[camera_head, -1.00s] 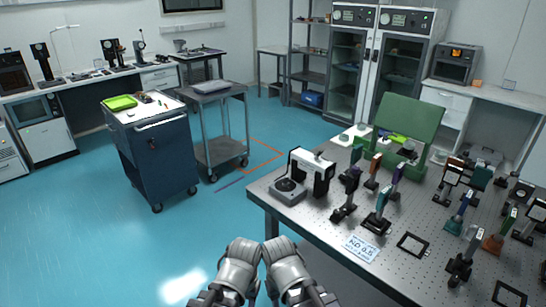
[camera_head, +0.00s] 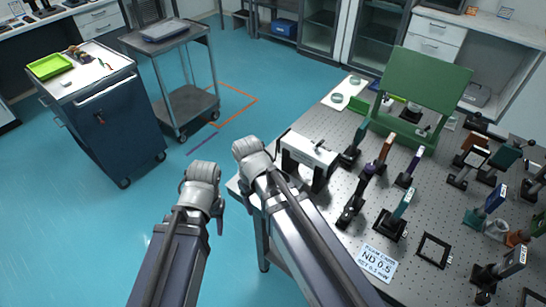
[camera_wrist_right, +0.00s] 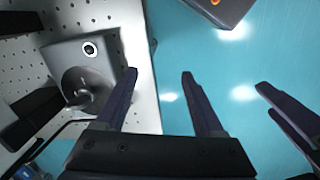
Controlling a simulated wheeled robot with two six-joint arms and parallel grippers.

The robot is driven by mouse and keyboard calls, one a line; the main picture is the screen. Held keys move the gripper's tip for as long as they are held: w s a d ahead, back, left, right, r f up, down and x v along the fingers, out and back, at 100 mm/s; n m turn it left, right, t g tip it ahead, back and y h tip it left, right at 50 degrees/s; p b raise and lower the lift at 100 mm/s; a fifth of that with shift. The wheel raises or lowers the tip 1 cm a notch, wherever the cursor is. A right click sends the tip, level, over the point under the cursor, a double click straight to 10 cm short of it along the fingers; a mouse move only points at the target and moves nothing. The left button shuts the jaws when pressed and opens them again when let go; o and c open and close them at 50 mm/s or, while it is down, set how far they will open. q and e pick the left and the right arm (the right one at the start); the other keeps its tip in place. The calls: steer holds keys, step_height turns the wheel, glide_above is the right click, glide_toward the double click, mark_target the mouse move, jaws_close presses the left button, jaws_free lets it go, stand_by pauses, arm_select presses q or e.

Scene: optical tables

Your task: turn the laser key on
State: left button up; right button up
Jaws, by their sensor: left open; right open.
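I cannot make out the laser key for sure in either view. A white and black device (camera_head: 308,160) stands at the left end of the optical table (camera_head: 345,250). In the right wrist view, a grey block (camera_wrist_right: 78,58) with a white-ringed round spot and a dark round part sits on the perforated table top. My right gripper (camera_wrist_right: 160,75) is open and empty, to the right of this block, by the table's edge. Dark prongs, seemingly my left gripper (camera_wrist_right: 266,99), show at the right of that view, apart. In the head view my arms largely hide both grippers.
A blue drawer cart (camera_head: 105,120) and a grey trolley (camera_head: 185,105) stand to the left.

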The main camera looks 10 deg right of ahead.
steer(key=w+d+r+p, duration=0.2)
steer(key=w+r, duration=0.1)
steer(key=w+d+r+n+p, duration=0.1)
steer(key=w+d+r+p, duration=0.1)
steer(key=w+d+r, duration=0.1)
steer(key=w+d+r+n+p, duration=0.1)
steer(key=w+d+r+p, duration=0.1)
steer(key=w+r, duration=0.1)
steer(key=shift+d+y+p, duration=0.3)
steer(key=shift+d+y, duration=0.05)
steer(key=shift+y, duration=0.05)
arm_select(q)
step_height(320, 180, up, 9)
arm_select(e)
steer(key=shift+w+d+n, duration=0.1)
steer(key=shift+d+n, duration=0.05)
steer(key=shift+n, duration=0.15)
step_height(320, 180, down, 8)
steer(key=b, duration=0.8)
arm_select(q)
step_height(320, 180, down, 8)
steer(key=shift+s, duration=0.1)
arm_select(e)
jaws_close()
